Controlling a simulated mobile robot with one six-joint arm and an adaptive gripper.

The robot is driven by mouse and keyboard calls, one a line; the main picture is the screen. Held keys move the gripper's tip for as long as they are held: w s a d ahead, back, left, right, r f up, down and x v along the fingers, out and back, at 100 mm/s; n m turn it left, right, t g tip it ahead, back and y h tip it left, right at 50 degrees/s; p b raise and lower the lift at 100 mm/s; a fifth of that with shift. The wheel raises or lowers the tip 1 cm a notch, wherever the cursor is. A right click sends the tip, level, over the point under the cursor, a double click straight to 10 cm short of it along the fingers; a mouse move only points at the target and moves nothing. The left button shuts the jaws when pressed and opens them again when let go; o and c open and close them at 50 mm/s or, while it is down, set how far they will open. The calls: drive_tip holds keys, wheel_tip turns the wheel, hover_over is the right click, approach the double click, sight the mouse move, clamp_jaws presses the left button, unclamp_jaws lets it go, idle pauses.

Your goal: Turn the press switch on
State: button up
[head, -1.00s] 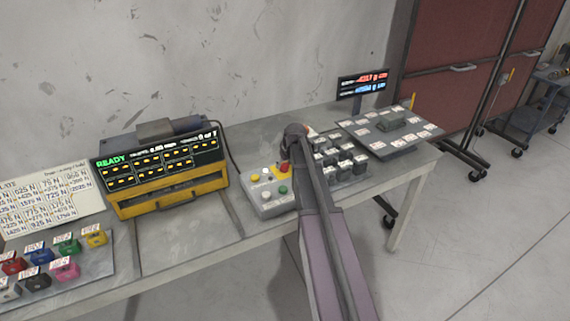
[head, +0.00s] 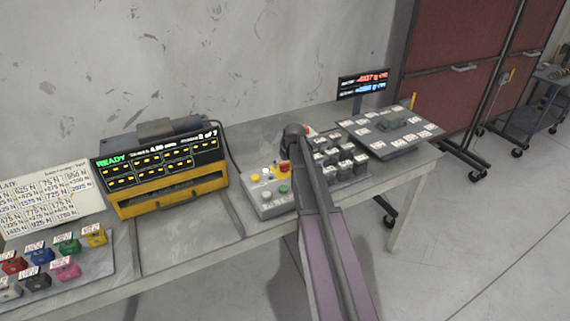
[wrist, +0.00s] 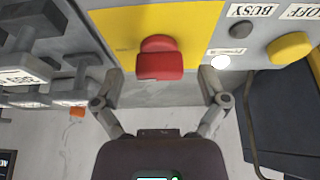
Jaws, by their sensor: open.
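A red switch (wrist: 160,60) stands up from a yellow plate (wrist: 196,28) on the grey control box. It looks like the press switch, though no label for it is readable. In the wrist view my gripper (wrist: 163,86) is open, with one finger on each side, just short of the red switch. Nothing is between the fingers, and I see no contact with the switch. In the head view the red switch (head: 286,168) shows on the control box (head: 268,207), left of my arm. My gripper is hidden there.
Yellow, white and green buttons sit left of the switch in the head view. Grey blocks (head: 340,160) stand close right of my arm. A yellow display unit (head: 170,203) reads READY at left. A labelled plate (head: 390,138) is far right.

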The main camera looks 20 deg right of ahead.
drive_tip(key=shift+n+y, duration=0.3)
drive_tip(key=shift+n, duration=0.2)
drive_tip(key=shift+n+y, duration=0.6)
drive_tip(key=shift+n, duration=1.1)
drive_tip(key=n, duration=0.2)
drive_tip(key=n+g+y, duration=0.1)
drive_tip(key=n, duration=0.1)
drive_tip(key=shift+w+d+n+y, duration=0.1)
drive_tip(key=shift+d+n+y, duration=0.05)
drive_tip(key=shift+n+y, duration=0.2)
drive_tip(key=p+v, duration=0.2)
drive_tip(key=shift+r+p, duration=0.35)
drive_tip(key=shift+r, duration=0.1)
drive_tip(key=p+v, duration=1)
drive_tip(key=v, duration=0.1)
drive_tip(key=s+a+f+m+g+h+b, duration=0.1)
drive_tip(key=s+a+m, duration=0.3)
drive_tip(key=s+a, duration=0.5)
drive_tip(key=s+a+f+m+g+h+b, duration=0.1)
drive_tip(key=s+a+f+m, duration=0.3)
drive_tip(key=s+a, duration=0.5)
drive_tip(key=shift+a+m+g+h+b, duration=0.5)
drive_tip(key=shift+a+b, duration=0.35)
drive_tip(key=shift+a, duration=2.2)
